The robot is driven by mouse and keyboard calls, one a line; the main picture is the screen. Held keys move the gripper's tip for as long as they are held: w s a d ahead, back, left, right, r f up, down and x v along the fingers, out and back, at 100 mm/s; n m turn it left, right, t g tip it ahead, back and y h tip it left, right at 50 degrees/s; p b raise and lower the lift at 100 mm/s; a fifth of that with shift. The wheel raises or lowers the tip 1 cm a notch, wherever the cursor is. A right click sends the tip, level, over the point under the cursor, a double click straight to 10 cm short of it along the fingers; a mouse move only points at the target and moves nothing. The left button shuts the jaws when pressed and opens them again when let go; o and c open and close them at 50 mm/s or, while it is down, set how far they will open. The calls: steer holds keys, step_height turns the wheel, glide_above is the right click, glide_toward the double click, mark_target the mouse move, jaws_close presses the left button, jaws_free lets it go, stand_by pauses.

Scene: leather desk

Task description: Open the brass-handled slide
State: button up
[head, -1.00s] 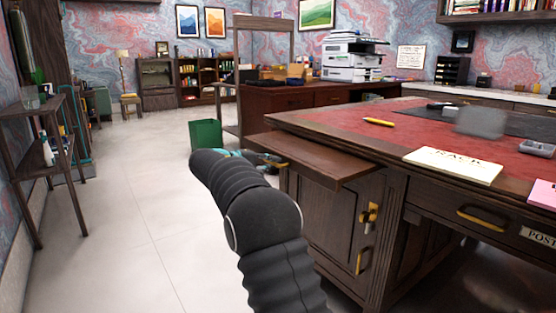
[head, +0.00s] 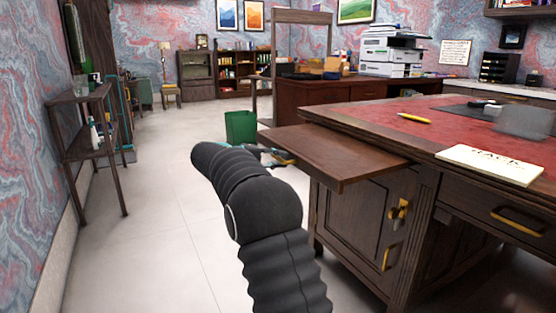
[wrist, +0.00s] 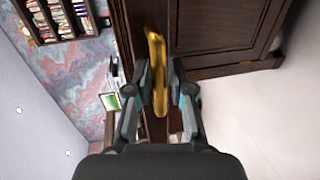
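The slide (head: 325,154) is a flat brown wooden board sticking out of the desk's left end, just under the red leather top. Its brass handle (wrist: 157,70) lies between the fingers of my gripper (wrist: 160,88) in the wrist view. The fingers are closed in on both sides of the handle. The handle also shows there only as a small yellowish bit.
The desk (head: 365,215) has a cabinet door with a brass latch (head: 398,212) below the slide. A yellow pencil (head: 414,118) and a white pad (head: 490,165) lie on top. A green bin (head: 240,126) stands behind the slide. Floor to the left is open up to a shelf stand (head: 90,135).

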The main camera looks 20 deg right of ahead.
steer(key=v, duration=1.2)
steer(key=shift+r, duration=0.1)
